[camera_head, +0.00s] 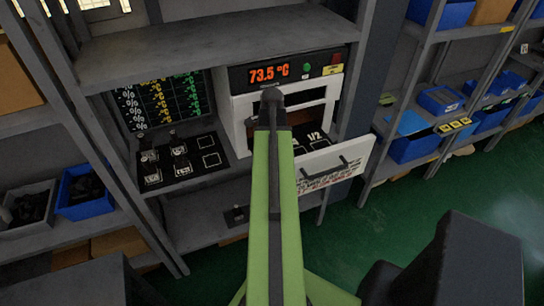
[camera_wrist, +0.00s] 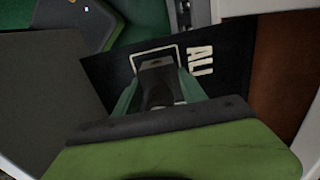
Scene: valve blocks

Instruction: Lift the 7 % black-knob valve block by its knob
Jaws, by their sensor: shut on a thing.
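In the wrist view my gripper (camera_wrist: 160,72) is shut on a dark, black-looking thing (camera_wrist: 158,88). It fits the black knob of a valve block, but no percent mark is readable on it. A white outlined square and the letters "ALL" show on a black surface (camera_wrist: 225,60) around it. In the head view my green arm reaches to the front of the white heated cabinet (camera_head: 240,122); the arm hides the jaws and what they hold. Several small valve blocks (camera_head: 180,151) stand on a black mat (camera_head: 207,178) at the left; their marks are too small to read.
The cabinet's display (camera_head: 268,74) reads 73.5 °C. Its door (camera_head: 335,165) is open, and a black surface marked "1/2" (camera_head: 313,138) shows inside. A dark chart board (camera_head: 158,103) stands behind the mat. Shelves with blue bins (camera_head: 412,147) flank the bench.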

